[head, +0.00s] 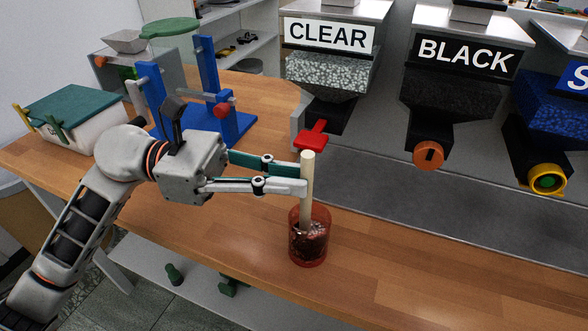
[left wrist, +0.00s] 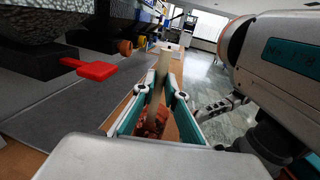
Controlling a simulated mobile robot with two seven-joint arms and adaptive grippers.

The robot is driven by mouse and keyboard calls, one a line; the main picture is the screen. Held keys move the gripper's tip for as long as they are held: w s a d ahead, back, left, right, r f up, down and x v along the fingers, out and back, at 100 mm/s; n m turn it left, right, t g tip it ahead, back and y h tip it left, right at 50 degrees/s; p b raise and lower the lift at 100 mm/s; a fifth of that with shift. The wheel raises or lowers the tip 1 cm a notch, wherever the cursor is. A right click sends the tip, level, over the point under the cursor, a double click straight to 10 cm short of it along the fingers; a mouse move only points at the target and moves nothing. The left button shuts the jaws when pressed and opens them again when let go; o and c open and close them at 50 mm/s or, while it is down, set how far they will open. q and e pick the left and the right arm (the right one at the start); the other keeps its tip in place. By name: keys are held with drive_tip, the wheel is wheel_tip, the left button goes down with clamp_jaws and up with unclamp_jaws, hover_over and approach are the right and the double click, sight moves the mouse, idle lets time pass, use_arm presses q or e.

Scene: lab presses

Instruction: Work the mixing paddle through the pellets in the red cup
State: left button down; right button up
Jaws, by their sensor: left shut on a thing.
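The red cup (head: 310,250) is see-through and stands upright on the wooden bench near its front edge, with dark and pale pellets (head: 311,240) in its lower part. The mixing paddle (head: 307,185), a cream stick, stands nearly upright with its lower end inside the cup. Its tip among the pellets is hard to make out. My left gripper (head: 304,178) is shut on the paddle above the cup rim. In the left wrist view the paddle (left wrist: 161,75) rises between the fingers, with the cup (left wrist: 152,122) partly hidden below. What seems my right gripper (left wrist: 218,107) shows small there, its jaws unclear.
The CLEAR hopper (head: 327,75) with a red handle (head: 311,136) and the BLACK hopper (head: 450,95) with an orange knob (head: 428,155) stand behind the cup. A blue press (head: 205,115) and a green-lidded box (head: 75,115) are at left. Bench right of the cup is clear.

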drive_tip(key=shift+s+f, duration=0.15)
use_arm(q)
drive_tip(key=r, duration=0.1)
drive_tip(key=d+r+p, duration=0.1)
drive_tip(key=r, duration=0.1)
drive_tip(key=shift+w, duration=0.2)
use_arm(e)
drive_tip(key=shift+w+r, duration=0.35)
drive_tip(key=shift+r, duration=0.25)
drive_tip(key=shift+w+r, duration=0.3)
drive_tip(key=shift+r, duration=0.3)
use_arm(q)
drive_tip(key=shift+f, duration=0.15)
use_arm(e)
drive_tip(key=shift+f, duration=0.1)
use_arm(q)
drive_tip(key=shift+s+a+f+b, duration=0.15)
drive_tip(key=shift+s+f+b, duration=0.15)
drive_tip(key=shift+f, duration=0.4)
drive_tip(key=shift+s+a+f+b, duration=0.15)
drive_tip(key=shift+s+f+b, duration=0.15)
drive_tip(key=shift+f, duration=0.6)
drive_tip(key=shift+s, duration=0.1)
drive_tip(key=shift+r, duration=0.15)
use_arm(e)
drive_tip(key=f, duration=0.1)
drive_tip(key=s+f, duration=0.1)
drive_tip(key=shift+s+f, duration=0.15)
drive_tip(key=shift+f, duration=0.15)
